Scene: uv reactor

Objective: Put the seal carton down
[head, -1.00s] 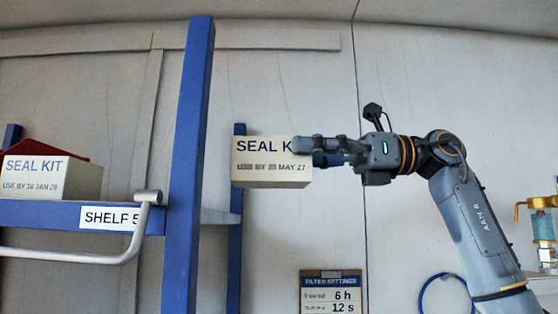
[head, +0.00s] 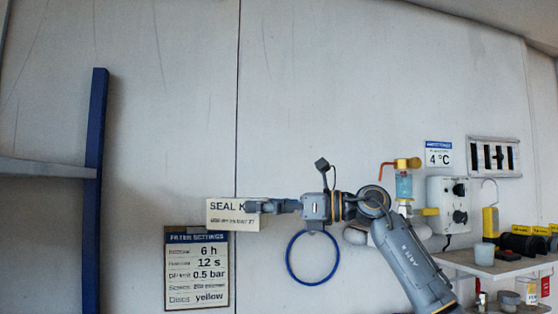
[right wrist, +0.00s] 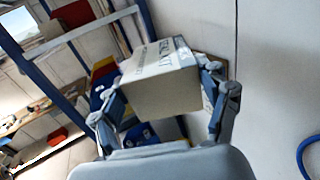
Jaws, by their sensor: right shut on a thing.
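The seal carton (head: 226,217) is a cream box printed "SEAL KIT" with a use-by line. It is held in the air in front of the wall, overlapping the top of the filter settings sign in the head view. My right gripper (head: 256,207) is shut on its right end and hides part of the print. In the right wrist view the carton (right wrist: 160,85) sits between the two fingers of my right gripper (right wrist: 168,110). No surface touches it from below that I can see. My left gripper is not in view.
A blue rack post (head: 95,190) with a grey rail stands at the left. A filter settings sign (head: 197,275) and a blue hose loop (head: 313,258) are on the wall. A white shelf (head: 480,266) at the right holds dark and yellow items, with some bare room.

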